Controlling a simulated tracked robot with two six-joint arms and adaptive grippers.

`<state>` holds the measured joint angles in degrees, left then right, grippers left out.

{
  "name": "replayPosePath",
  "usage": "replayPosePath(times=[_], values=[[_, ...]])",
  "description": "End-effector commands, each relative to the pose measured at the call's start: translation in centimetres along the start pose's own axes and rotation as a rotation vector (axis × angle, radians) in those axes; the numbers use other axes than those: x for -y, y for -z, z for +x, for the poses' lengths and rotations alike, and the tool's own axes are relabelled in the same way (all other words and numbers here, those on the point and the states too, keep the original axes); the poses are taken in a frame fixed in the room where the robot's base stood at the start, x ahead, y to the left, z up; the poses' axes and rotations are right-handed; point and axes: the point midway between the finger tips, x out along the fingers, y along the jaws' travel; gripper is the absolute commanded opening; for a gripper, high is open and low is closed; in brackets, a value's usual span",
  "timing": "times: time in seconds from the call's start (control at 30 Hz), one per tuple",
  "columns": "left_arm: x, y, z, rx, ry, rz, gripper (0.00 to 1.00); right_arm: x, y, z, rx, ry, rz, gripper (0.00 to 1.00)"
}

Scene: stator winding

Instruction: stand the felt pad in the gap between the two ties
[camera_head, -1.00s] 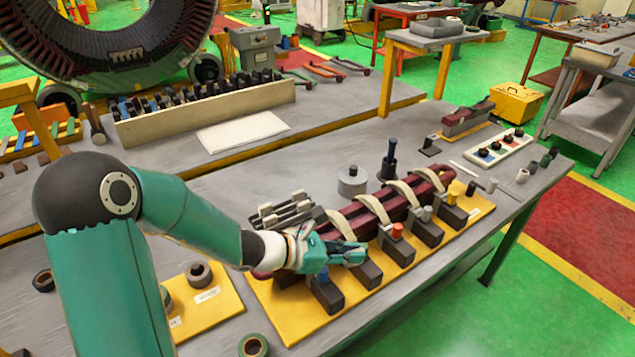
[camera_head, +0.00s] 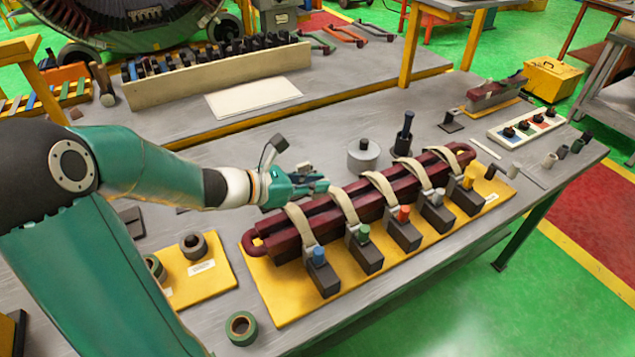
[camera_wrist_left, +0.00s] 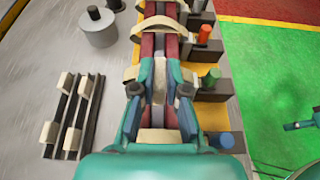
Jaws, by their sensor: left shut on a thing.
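The maroon coil bundle (camera_head: 275,235) lies on a yellow board, wrapped by several cream ties, including the leftmost tie (camera_head: 300,222) and its neighbour (camera_head: 344,205). My left gripper (camera_head: 322,186) is above the bundle's left part. In the left wrist view my left gripper (camera_wrist_left: 160,88) is shut on a narrow beige piece, apparently the felt pad (camera_wrist_left: 159,80), held upright between its fingers over the bundle. A tie (camera_wrist_left: 158,136) shows nearer the wrist and another tie (camera_wrist_left: 160,22) further off. Whether the pad touches the bundle cannot be told. My right gripper appears only as a small teal part (camera_wrist_left: 300,125).
Black blocks with coloured pegs, such as the blue peg (camera_head: 318,256), line the bundle's front side. A grey cylinder (camera_head: 363,155) stands behind it. A dark rack (camera_wrist_left: 72,118) with beige pads lies left of the bundle. Tape rolls (camera_head: 242,327) sit at front left.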

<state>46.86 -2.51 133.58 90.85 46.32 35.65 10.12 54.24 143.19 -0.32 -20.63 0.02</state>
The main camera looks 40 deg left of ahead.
Motion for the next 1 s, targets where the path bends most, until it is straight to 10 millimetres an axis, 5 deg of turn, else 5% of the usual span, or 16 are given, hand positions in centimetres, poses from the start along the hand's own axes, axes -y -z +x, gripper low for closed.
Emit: replayPosePath(times=[1.0], values=[[-0.1, 5.0, 1.9, 0.0, -0.002, -0.002, 0.0, -1.6, 0.1, 4.5, 0.0, 0.0, 0.0, 0.44]])
